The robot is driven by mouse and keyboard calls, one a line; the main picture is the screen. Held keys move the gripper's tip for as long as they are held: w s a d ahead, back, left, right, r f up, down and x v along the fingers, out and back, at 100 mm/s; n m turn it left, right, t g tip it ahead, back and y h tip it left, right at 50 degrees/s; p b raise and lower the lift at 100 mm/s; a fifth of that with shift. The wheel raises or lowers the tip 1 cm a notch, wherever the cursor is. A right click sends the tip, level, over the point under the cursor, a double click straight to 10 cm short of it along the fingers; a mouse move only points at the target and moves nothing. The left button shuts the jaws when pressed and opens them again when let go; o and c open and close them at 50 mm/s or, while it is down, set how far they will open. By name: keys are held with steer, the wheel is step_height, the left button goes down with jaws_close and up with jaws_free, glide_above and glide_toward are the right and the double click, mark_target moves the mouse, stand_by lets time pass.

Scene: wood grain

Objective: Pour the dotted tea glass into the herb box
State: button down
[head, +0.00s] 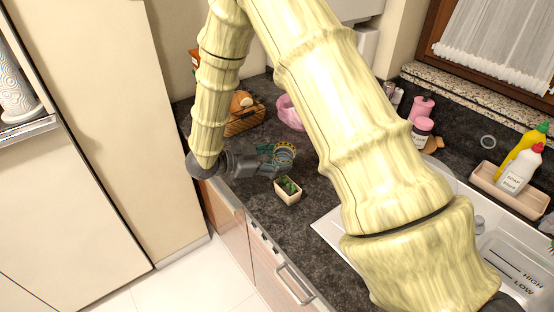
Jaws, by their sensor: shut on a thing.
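My gripper (276,157) is shut on the dotted tea glass (285,152) over the dark counter. The glass is small, with a yellowish dotted band near its rim, and the gripper fingers hide part of it. I cannot tell how far it is tilted or what is in it. The herb box (288,195), a small cream planter with green herbs, stands on the counter just below the glass in the picture, near the front edge. The glass and the box look apart.
A wire basket (243,122) with bread and a pink bowl (291,112) stand behind. Pink jars (422,108) stand by the window. A tray (510,190) with bottles is beside the sink (330,228) at right. My arm hides the middle of the counter.

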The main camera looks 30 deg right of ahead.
steer(key=shift+w+f+m+b, duration=0.15)
steer(key=shift+m+b, duration=0.15)
steer(key=shift+b, duration=0.05)
steer(key=shift+m+t+h+b, duration=0.3)
steer(key=shift+m+b, duration=0.2)
steer(key=shift+b, duration=0.1)
steer(key=shift+w+d, duration=0.1)
steer(key=shift+m+t+b, duration=0.3)
steer(key=shift+m+b, duration=0.1)
steer(key=shift+b, duration=0.1)
steer(key=shift+f, duration=0.1)
steer(key=shift+m+b, duration=0.3)
steer(key=shift+b, duration=0.15)
steer(key=shift+w, duration=0.1)
